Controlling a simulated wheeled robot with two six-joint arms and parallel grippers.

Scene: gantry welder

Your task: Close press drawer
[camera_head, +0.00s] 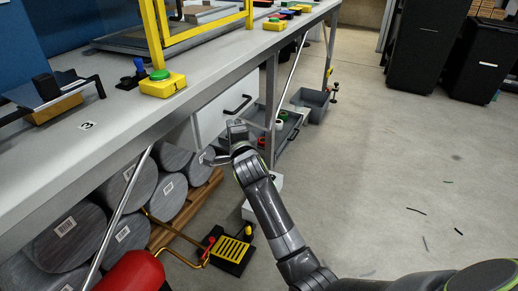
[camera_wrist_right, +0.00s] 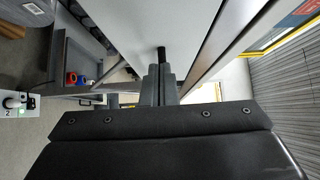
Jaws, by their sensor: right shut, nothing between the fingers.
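The press drawer (camera_head: 212,118) has a white front and hangs under the workbench in the head view. Its black handle (camera_head: 238,105) shows on the front. How far the drawer stands out is hard to tell. My right gripper (camera_head: 237,124) is at the drawer front, just below the handle, with its fingers shut and empty. In the right wrist view the shut fingers (camera_wrist_right: 159,82) point along the white drawer panel (camera_wrist_right: 150,25), with the black handle (camera_wrist_right: 161,54) just beyond the tips. Contact cannot be told. My left gripper is not in view.
The workbench (camera_head: 110,130) carries a green-button box (camera_head: 163,84) and a yellow frame (camera_head: 200,30). Below are grey cylinders (camera_head: 132,190), a red tank (camera_head: 132,272), a yellow-black pedal (camera_head: 230,250) and a grey bin (camera_head: 312,103). The floor at right is mostly clear.

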